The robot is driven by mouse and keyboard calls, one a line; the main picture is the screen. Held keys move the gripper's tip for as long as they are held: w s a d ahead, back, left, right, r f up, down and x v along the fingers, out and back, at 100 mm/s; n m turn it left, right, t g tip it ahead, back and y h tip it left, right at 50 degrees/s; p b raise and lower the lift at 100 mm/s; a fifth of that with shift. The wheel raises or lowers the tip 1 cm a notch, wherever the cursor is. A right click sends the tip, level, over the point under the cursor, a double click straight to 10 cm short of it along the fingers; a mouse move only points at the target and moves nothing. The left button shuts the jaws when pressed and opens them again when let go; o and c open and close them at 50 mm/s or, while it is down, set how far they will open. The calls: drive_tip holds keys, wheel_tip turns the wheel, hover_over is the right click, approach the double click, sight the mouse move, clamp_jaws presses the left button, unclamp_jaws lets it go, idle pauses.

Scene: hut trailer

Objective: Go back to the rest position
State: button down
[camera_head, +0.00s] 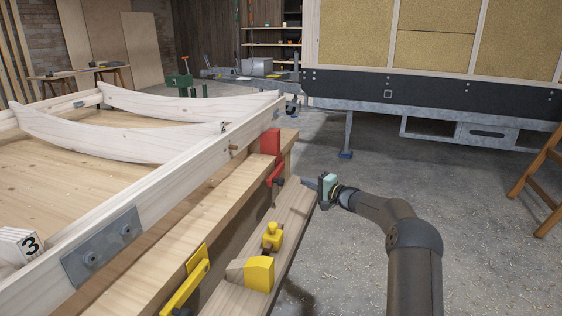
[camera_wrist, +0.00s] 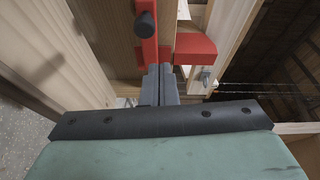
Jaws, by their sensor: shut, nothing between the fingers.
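My gripper (camera_head: 309,184) is at the end of my arm, to the right of the wooden workbench and close to the far end of the narrow lower plank (camera_head: 290,215). In the wrist view its two dark fingers (camera_wrist: 160,72) are together, with nothing between them. A red clamp (camera_head: 270,143) on the side of the bench stands just left of my gripper. In the wrist view the red clamp (camera_wrist: 195,46) shows just beyond the fingertips; I cannot tell whether they touch it.
A yellow clamp (camera_head: 187,285) and yellow blocks (camera_head: 259,273) sit along the bench side. A wooden frame with curved beams (camera_head: 95,135) lies on top. A trailer (camera_head: 430,95) stands behind, a wooden ladder (camera_head: 538,182) at right. The concrete floor between is clear.

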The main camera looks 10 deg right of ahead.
drive_tip(key=s+a+r+n+g+h+p, duration=0.2)
drive_tip(key=s+a+r+n+g+p, duration=0.55)
drive_tip(key=s+a+r+p, duration=1.1)
drive_tip(key=s+d+r+g+h+p, duration=0.2)
drive_tip(key=s+d+r+h+p, duration=0.1)
drive_tip(key=s, duration=1)
drive_tip(key=s+d+r+n+g+h+p, duration=0.1)
drive_tip(key=s+d+r+g+h+p, duration=0.1)
drive_tip(key=s, duration=1.1)
drive_tip(key=s+d+r+n+g+h+p, duration=0.1)
drive_tip(key=s+p, duration=0.6)
drive_tip(key=s, duration=0.7)
wheel_tip(320, 180, up, 5)
drive_tip(key=d+g+h, duration=0.1)
drive_tip(key=d+h, duration=0.1)
drive_tip(key=h, duration=0.1)
drive_tip(key=shift+d, duration=0.3)
